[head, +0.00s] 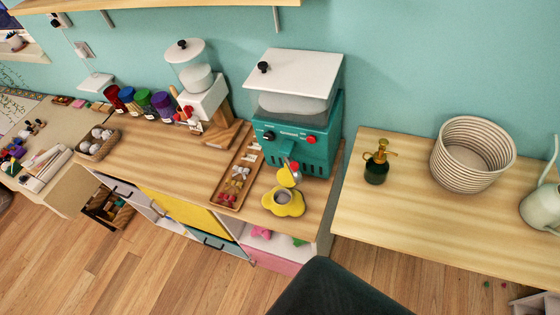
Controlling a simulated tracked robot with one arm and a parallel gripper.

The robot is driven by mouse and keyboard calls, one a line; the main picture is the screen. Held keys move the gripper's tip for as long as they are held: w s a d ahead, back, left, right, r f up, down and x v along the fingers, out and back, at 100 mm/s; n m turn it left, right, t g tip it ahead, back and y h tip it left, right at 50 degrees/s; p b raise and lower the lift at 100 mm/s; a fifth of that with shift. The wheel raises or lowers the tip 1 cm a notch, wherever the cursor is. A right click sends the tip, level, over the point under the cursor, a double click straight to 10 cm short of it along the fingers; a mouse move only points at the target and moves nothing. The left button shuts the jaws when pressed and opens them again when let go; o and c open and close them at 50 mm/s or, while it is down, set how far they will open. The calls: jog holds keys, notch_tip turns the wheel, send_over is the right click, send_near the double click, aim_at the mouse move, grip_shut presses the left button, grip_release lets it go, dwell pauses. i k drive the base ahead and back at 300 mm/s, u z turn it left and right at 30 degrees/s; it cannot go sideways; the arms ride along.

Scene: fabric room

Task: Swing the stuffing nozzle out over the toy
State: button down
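The teal stuffing machine (290,150) stands on the wooden counter in the middle of the view, with a clear hopper and a white lid on top. Its front has a black knob and a red button. A small grey and red part, which looks like the nozzle (294,166), sits low on its front. A yellow piece (287,177) is just below that part; I cannot tell whether they touch. A yellow flower-shaped thing with a pale grey centre (284,209), possibly the toy or its holder, lies in front of the machine. My gripper's fingers are not in view.
A wooden tray of bows (222,196) lies left of the machine. A white dispenser (204,98) and coloured jars stand further left. A green spray bottle (376,163) and a woven basket (437,176) stand on the right table. A dark rounded shape (330,292) blocks the bottom middle.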

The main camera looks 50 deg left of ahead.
aim_at(293, 166)
jog(key=u, duration=0.1)
jog(key=i, duration=1)
